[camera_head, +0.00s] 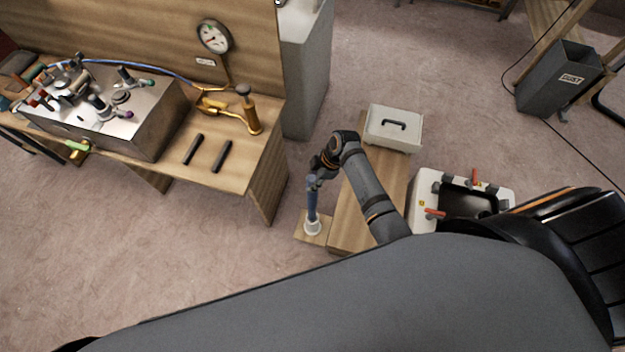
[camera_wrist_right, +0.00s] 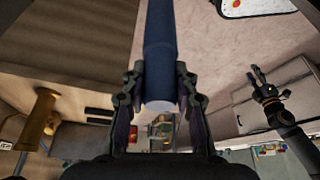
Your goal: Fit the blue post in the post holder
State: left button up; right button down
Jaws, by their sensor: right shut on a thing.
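The blue post (camera_head: 312,205) stands about upright in the head view. My right gripper (camera_head: 316,178) is shut on its upper part. The post's lower end meets the white round post holder (camera_head: 312,229) on a small wooden base; I cannot tell how deep it sits. In the right wrist view the blue post (camera_wrist_right: 158,40) runs between the fingers of my right gripper (camera_wrist_right: 160,92), its pale end face showing; the holder is not seen there. My left gripper (camera_wrist_right: 262,85) shows at the right of the wrist view, fingers apart and empty.
A low wooden bench (camera_head: 365,190) stands right beside the holder, with a grey case (camera_head: 394,128) on it. A workbench (camera_head: 235,170) with a metal box, tools and a brass pump stands left. A white unit (camera_head: 428,190) with red handles is at right. Floor is clear between.

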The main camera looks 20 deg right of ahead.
jog(key=shift+w+f+b, duration=0.1)
jog(key=shift+f+b, duration=5)
jog(key=shift+f, duration=2.05)
jog(key=c, duration=1)
grip_release()
jog(key=shift+o, duration=0.2)
jog(key=shift+f, duration=0.1)
jog(key=v, duration=1.2)
